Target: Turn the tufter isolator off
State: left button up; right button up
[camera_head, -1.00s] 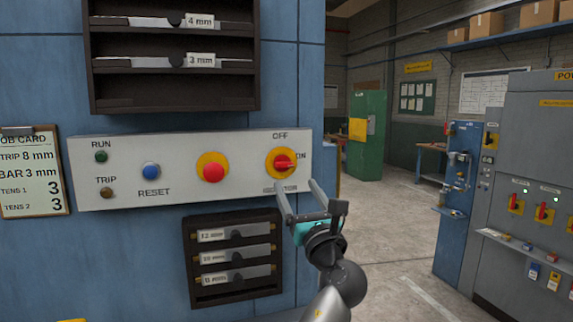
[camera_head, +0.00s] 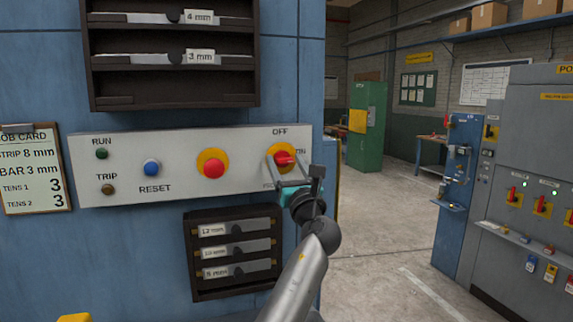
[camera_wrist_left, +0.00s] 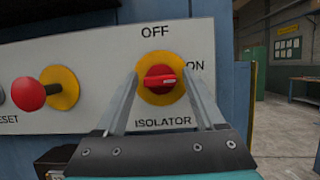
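The tufter isolator is a red rotary knob on a yellow round plate (camera_head: 272,151) at the right end of the pale control panel (camera_head: 130,190). In the left wrist view the red knob (camera_wrist_left: 160,79) lies level, its white mark pointing right to ON; OFF is printed above. My left gripper (camera_head: 285,158) is open, with one finger on each side of the knob. The wrist view shows gaps between the fingers and the knob. I cannot tell how deep the fingertips reach. My right gripper is not in view.
A red mushroom button (camera_head: 213,168) sits left of the isolator, with a blue reset button (camera_head: 152,168) beyond. A dark rack (camera_head: 198,290) of labelled bars hangs below the panel. A grey cabinet (camera_head: 530,130) with red switches stands at right. The floor between is open.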

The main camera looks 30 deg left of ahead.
pick_arm(q)
grip_shut()
dwell(0.3)
